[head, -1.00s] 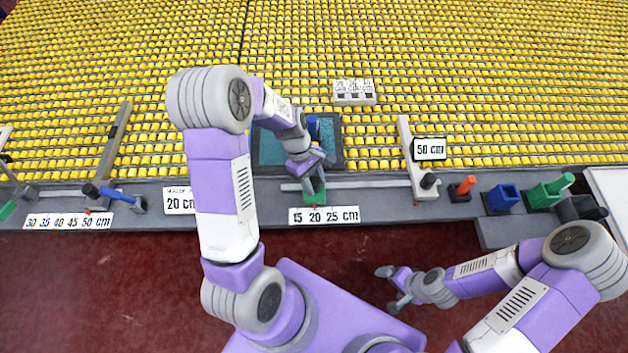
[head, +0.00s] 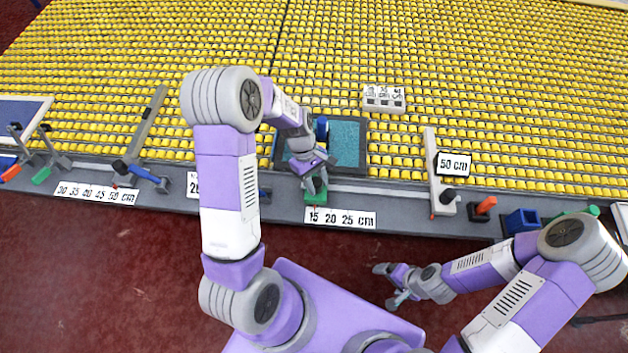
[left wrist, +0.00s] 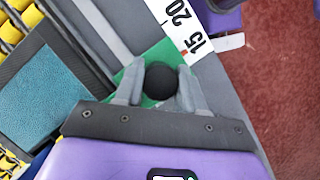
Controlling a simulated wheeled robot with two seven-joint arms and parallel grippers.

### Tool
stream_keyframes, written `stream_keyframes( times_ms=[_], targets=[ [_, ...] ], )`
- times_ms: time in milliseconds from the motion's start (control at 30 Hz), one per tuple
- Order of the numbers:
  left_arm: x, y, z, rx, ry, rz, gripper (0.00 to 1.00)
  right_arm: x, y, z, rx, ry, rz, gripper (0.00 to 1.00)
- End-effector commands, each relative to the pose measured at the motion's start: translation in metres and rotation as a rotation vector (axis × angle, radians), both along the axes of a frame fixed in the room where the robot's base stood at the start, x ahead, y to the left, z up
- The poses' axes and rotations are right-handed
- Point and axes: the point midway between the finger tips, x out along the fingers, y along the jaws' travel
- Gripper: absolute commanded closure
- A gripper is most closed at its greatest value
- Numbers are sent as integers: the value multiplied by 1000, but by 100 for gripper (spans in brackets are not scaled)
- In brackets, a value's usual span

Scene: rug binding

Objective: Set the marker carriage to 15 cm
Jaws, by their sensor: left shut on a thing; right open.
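The green marker carriage (head: 318,198) sits on the grey rail (head: 400,197) behind the white scale reading 15, 20, 25 cm (head: 340,218). A small red pointer (head: 315,207) under it is at about the 15 mark. My left gripper (head: 314,183) is shut on the carriage's black knob. In the left wrist view the round black knob (left wrist: 161,82) stands between the two fingers, with the green body partly hidden around it and the scale's 15 end (left wrist: 197,45) nearby. My right gripper (head: 388,285) is open and empty, above the red floor.
A teal pad (head: 346,142) in a dark frame lies behind the carriage. A longer scale (head: 97,193) is at left.

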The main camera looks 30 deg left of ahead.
Motion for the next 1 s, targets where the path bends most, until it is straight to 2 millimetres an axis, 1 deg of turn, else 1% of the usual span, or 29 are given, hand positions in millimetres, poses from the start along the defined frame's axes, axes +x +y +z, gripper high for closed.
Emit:
stream_keyframes(
  times_ms=[33,133,167,300,333,567,667,767,900,1000],
  targets=[
    [-1,4,0,6,0,1,100,0,0,0,0,0,0,8],
    [-1,5,0,6,1,2,100,0,0,0,0,0,0,8],
    [-1,6,0,7,1,3,59,0,0,0,0,0,0,8],
    [-1,6,0,6,0,6,38,0,0,0,0,0,0,8],
    [-1,5,0,6,0,6,35,0,0,0,0,0,0,8],
    [-1,4,0,4,0,4,35,0,0,0,0,0,0,8],
    [0,5,4,4,-1,4,35,0,0,1,0,0,0,8],
    [2,10,16,4,-3,5,35,0,0,4,0,0,0,8],
    [6,19,40,5,-4,5,35,0,0,9,0,0,0,8],
    [8,25,54,5,-3,5,35,0,0,11,0,0,0,8]
  ],
)
